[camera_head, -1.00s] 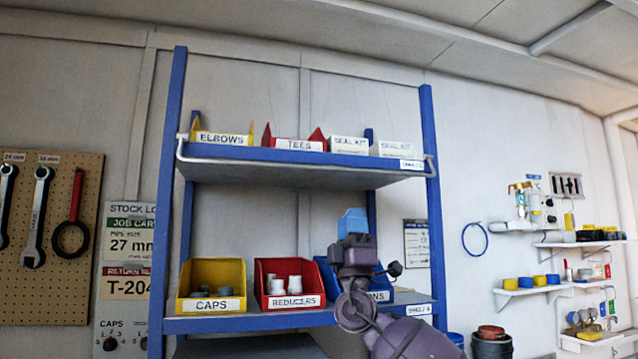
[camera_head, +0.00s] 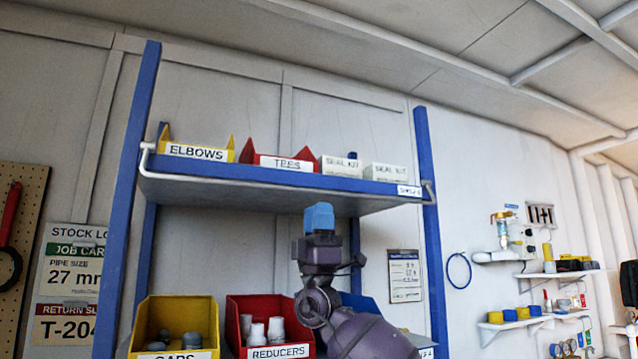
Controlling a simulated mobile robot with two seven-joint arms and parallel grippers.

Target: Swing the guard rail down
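The guard rail (camera_head: 145,158) is a thin pale-grey bar on the blue upper shelf (camera_head: 262,180). Its bent ends show at the shelf's left and right front corners, and its long part appears to run along the shelf's front lower edge. My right gripper (camera_head: 320,217), with blue fingertips on a purple arm, points up below the middle of the upper shelf. In the picture it is just under the rail and appears apart from it. The fingertips look like one block, so I cannot tell whether they are open or shut. My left gripper is out of view.
The upper shelf holds a yellow elbows bin (camera_head: 197,152), a red tees bin (camera_head: 284,163) and white seal kit boxes (camera_head: 342,167). Below are a yellow caps bin (camera_head: 175,318) and a red reducers bin (camera_head: 268,320). Blue posts flank the shelves.

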